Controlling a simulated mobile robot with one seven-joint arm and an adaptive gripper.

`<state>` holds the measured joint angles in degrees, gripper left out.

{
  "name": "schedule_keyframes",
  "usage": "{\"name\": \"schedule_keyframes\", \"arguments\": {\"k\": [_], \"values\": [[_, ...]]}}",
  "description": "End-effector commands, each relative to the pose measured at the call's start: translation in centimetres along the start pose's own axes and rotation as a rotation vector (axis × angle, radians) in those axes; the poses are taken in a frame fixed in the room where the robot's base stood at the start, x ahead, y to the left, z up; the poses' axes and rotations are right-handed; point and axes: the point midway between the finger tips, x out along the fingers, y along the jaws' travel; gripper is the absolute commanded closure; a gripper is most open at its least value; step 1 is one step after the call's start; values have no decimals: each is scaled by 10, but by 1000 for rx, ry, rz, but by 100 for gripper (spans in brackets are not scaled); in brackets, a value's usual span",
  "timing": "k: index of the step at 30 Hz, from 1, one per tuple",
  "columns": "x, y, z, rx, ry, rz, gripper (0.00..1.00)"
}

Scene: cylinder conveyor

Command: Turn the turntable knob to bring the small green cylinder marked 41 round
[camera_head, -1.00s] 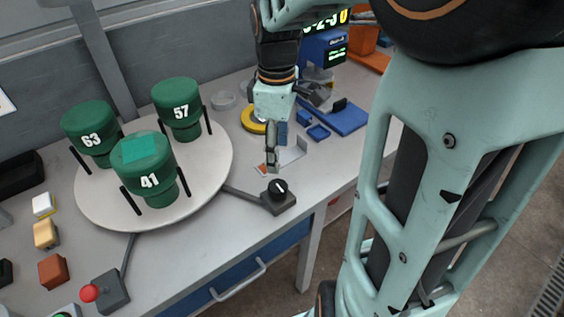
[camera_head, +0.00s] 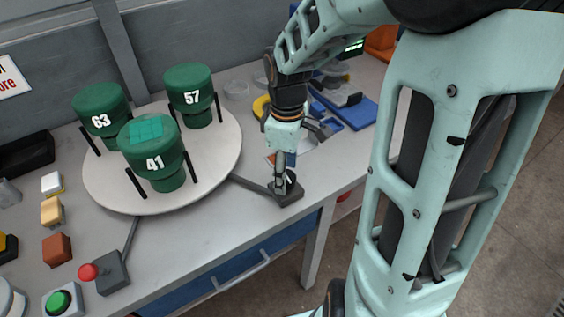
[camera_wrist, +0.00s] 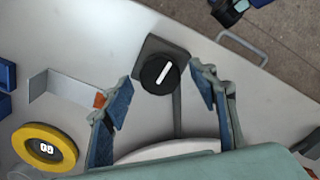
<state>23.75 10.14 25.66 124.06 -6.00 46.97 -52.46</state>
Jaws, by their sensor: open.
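The turntable (camera_head: 215,160) is a round pale disc on the table, at the left in the head view. The green cylinder marked 41 (camera_head: 168,178) stands on its front side, with a lighter green square on top. Green cylinders 63 (camera_head: 97,100) and 57 (camera_head: 186,82) stand behind it. The turntable knob (camera_wrist: 160,74) is black with a white line, on a dark square base (camera_head: 287,195). My gripper (camera_wrist: 160,98) is open and empty, its fingers on either side of the knob in the wrist view, apart from it. In the head view my gripper (camera_head: 281,185) partly hides the knob.
Small blocks lie along the left. A yellow ring marked with digits (camera_wrist: 45,148) and a metal bracket (camera_wrist: 65,87) lie near my gripper. The table's front edge is close to the knob.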

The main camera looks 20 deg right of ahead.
Motion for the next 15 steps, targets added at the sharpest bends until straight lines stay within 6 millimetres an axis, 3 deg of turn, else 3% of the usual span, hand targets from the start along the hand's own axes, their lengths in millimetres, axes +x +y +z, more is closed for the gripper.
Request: {"name": "schedule_keyframes", "arguments": {"k": [10, 15], "values": [[4, 0, 0, 0, 1, 0, 46], [4, 0, 0, -1, 0, 0, 65]]}}
